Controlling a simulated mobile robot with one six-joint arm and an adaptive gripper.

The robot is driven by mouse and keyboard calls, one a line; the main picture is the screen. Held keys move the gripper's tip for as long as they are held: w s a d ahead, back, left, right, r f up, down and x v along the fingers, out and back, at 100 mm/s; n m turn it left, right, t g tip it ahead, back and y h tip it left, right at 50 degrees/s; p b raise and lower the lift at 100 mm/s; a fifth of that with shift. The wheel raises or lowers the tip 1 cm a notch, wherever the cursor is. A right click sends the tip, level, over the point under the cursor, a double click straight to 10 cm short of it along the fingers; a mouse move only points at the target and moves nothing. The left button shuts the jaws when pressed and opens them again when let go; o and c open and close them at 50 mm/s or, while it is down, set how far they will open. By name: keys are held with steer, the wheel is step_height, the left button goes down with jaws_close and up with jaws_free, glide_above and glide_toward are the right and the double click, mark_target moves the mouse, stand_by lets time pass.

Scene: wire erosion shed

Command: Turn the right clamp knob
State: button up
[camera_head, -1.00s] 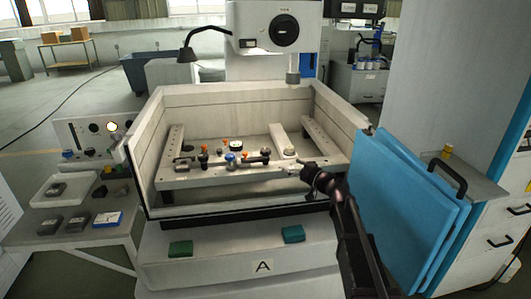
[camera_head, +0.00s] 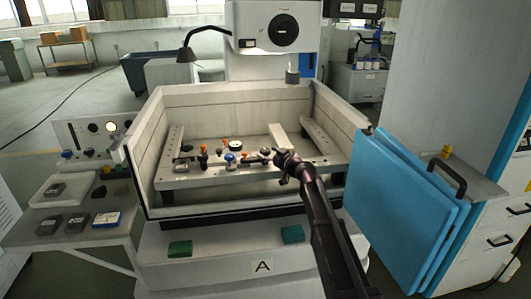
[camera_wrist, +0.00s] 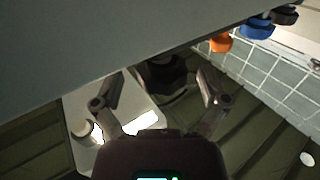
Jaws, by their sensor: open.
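In the head view, my gripper (camera_head: 275,154) is over the right part of the fixture in the machine's tank. In the wrist view, its two fingers (camera_wrist: 160,92) are spread apart. A dark round knob-like part (camera_wrist: 165,72) shows between and beyond the fingertips; the fingers look apart from it. I cannot tell for sure if this is the right clamp knob. My gripper and arm hide part of the fixture's right end in the head view. An orange knob (camera_wrist: 221,43), a blue knob (camera_wrist: 257,27) and a dark knob (camera_wrist: 285,15) show at the wrist view's upper right.
The tank's walls (camera_head: 335,125) stand around the fixture, with a light rail (camera_head: 320,138) to the right. A grey surface (camera_wrist: 80,40) fills the wrist view's upper left. A dial gauge (camera_head: 235,143) sits on the fixture. Blue panels (camera_head: 405,195) stand right of the tank.

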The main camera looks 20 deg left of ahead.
steer(key=shift+w+a, duration=0.2)
steer(key=shift+a, duration=0.3)
steer(key=shift+c, duration=0.2)
steer(key=c, duration=1.1)
steer(key=shift+m+t+h, duration=0.3)
steer(key=shift+t, duration=0.1)
steer(key=shift+w+m+t+h, duration=0.1)
steer(key=shift+m+t+h, duration=2.3)
steer(key=shift+t, duration=0.5)
